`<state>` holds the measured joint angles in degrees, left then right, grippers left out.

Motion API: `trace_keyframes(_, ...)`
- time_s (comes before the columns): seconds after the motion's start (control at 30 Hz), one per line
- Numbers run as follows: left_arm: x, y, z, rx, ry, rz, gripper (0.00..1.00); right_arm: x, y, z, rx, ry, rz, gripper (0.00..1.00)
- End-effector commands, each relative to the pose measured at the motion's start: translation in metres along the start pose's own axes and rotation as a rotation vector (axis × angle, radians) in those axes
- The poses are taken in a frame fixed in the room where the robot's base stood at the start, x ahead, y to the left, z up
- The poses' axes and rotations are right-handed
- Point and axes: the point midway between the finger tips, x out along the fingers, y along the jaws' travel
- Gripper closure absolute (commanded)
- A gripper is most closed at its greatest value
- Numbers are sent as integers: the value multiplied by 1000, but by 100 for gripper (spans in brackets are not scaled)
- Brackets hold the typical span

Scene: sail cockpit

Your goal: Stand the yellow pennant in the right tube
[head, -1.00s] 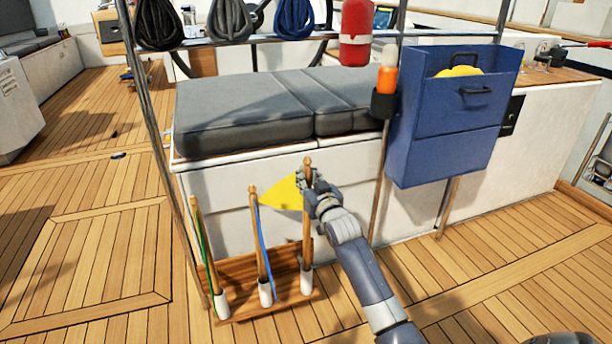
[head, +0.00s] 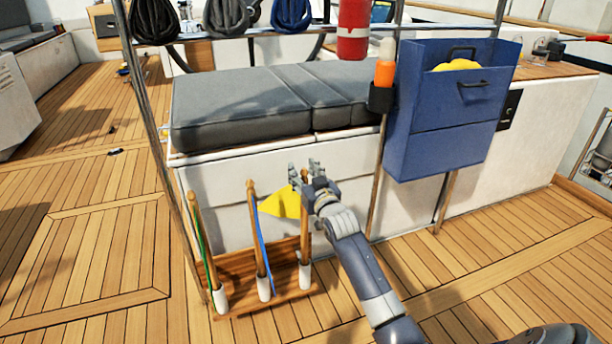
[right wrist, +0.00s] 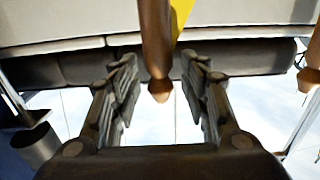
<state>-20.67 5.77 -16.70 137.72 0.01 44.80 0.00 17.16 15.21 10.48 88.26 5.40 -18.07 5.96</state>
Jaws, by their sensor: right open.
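The yellow pennant (head: 281,204) is on a wooden staff (head: 305,235) that stands upright with its foot in the white right tube (head: 305,278) of the wooden rack (head: 240,308). My right gripper (head: 306,172) is open at the staff's top. In the right wrist view the staff (right wrist: 157,45) shows between the spread fingers of my right gripper (right wrist: 160,95), with gaps on both sides. A bit of yellow cloth (right wrist: 181,15) shows behind it. My left gripper is not in view.
Staffs with a blue pennant (head: 262,238) and a green pennant (head: 203,240) stand in the middle and left tubes. A grey-cushioned bench (head: 255,110) is behind the rack. A blue box (head: 440,140) and an orange-tipped stick (head: 385,73) are to the right.

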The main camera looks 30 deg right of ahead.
Motion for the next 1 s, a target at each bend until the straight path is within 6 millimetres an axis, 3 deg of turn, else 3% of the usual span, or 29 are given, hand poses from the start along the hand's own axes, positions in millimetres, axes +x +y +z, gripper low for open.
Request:
trace_keyframes(0.27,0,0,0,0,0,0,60,-26,0,1,-1,1,-1,58)
trace_keyframes(0.7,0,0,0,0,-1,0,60,-102,0,0,1,1,0,58)
trace_keyframes(1.0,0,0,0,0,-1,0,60,-120,0,0,1,2,0,58)
